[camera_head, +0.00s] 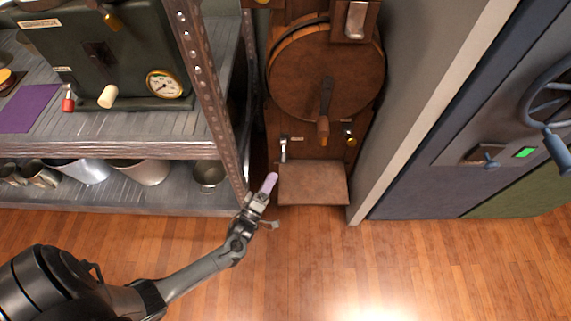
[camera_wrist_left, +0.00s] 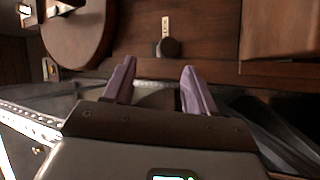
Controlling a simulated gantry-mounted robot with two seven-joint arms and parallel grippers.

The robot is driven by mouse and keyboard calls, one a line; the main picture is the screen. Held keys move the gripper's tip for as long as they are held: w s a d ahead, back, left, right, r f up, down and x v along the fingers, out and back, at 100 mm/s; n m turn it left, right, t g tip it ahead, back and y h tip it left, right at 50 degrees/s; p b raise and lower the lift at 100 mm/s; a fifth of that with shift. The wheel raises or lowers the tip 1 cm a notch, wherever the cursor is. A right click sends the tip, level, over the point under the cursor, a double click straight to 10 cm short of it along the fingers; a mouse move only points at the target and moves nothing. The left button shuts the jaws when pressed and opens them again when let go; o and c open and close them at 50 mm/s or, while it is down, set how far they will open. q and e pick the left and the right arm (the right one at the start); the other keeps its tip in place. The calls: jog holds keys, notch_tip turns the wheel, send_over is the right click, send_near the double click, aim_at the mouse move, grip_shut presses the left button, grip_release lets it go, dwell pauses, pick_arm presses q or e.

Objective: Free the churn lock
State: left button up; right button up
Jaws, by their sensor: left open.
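The wooden churn (camera_head: 325,75) stands against the wall in the head view, with a round drum and a crank handle (camera_head: 323,128) on its front. A small silver lever (camera_head: 284,150) beside a label plate sits on the churn's lower left. It seems to be the dark round knob (camera_wrist_left: 168,47) below a label plate in the wrist view. I cannot tell for sure which fitting is the lock. My left gripper (camera_head: 270,183) is open, its purple fingers (camera_wrist_left: 157,85) apart and empty, below and left of the lever. My right gripper is not in view.
A brown ledge (camera_head: 312,184) juts from the churn's base, right of my left gripper. A metal shelf upright (camera_head: 212,95) stands close on the left. Open wooden floor (camera_head: 330,260) lies in front.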

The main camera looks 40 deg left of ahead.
aim_at(286, 154)
pick_arm(q)
jog(key=b+x, duration=0.1)
jog(key=x, duration=0.2)
jog(key=b+x, duration=0.2)
jog(key=x, duration=0.2)
jog(key=f+b+x, duration=0.1)
jog(key=x, duration=0.3)
jog(key=shift+w+b, duration=0.15)
jog(key=shift+b, duration=0.15)
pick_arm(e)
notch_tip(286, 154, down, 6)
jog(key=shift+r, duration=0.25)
pick_arm(q)
grip_shut()
